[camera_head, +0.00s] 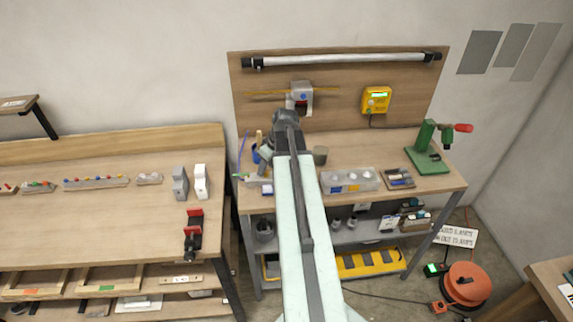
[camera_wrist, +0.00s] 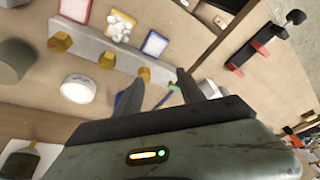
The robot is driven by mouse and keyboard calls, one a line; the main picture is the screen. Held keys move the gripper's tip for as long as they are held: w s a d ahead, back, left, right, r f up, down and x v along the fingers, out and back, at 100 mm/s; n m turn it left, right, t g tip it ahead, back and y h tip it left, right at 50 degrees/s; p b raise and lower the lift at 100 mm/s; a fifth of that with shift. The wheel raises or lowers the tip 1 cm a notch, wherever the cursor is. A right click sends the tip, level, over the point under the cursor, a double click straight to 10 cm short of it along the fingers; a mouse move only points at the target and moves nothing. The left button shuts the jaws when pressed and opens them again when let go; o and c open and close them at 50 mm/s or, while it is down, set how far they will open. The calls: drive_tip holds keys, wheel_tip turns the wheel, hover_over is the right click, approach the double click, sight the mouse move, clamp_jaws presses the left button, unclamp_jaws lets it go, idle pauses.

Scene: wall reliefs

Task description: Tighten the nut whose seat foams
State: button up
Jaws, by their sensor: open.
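In the wrist view a pale bar carries three brass nuts in a row: a left nut (camera_wrist: 60,42), a middle nut (camera_wrist: 107,60) and a right nut (camera_wrist: 143,75). Beside the bar lie a red-edged panel (camera_wrist: 75,10), a yellow-edged panel (camera_wrist: 112,37) and a blue-edged panel (camera_wrist: 155,43). White lumps like foam (camera_wrist: 121,24) cover much of the yellow-edged one, on the side nearest the left and middle nuts. My gripper (camera_wrist: 158,92) is open, its fingers apart below the right nut, touching no nut. In the head view my arm largely hides the bar.
A white round cap (camera_wrist: 77,88) and a grey cylinder (camera_wrist: 14,61) stand near the bar. A clear bin (camera_head: 350,181) and a green press (camera_head: 428,155) are to the right. A red clamp (camera_head: 193,235) sits on the left bench. A grey wall device (camera_head: 301,96) is behind my arm.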

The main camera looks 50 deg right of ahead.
drive_tip(key=s+d+r+t, duration=0.1)
drive_tip(key=s+d, duration=0.3)
drive_tip(key=d, duration=0.5)
drive_tip(key=shift+h, duration=0.3)
drive_tip(key=b+x, duration=0.7)
drive_tip(key=shift+a+f, duration=0.1)
drive_tip(key=shift+f, duration=0.3)
drive_tip(key=shift+r, duration=0.15)
clamp_jaws()
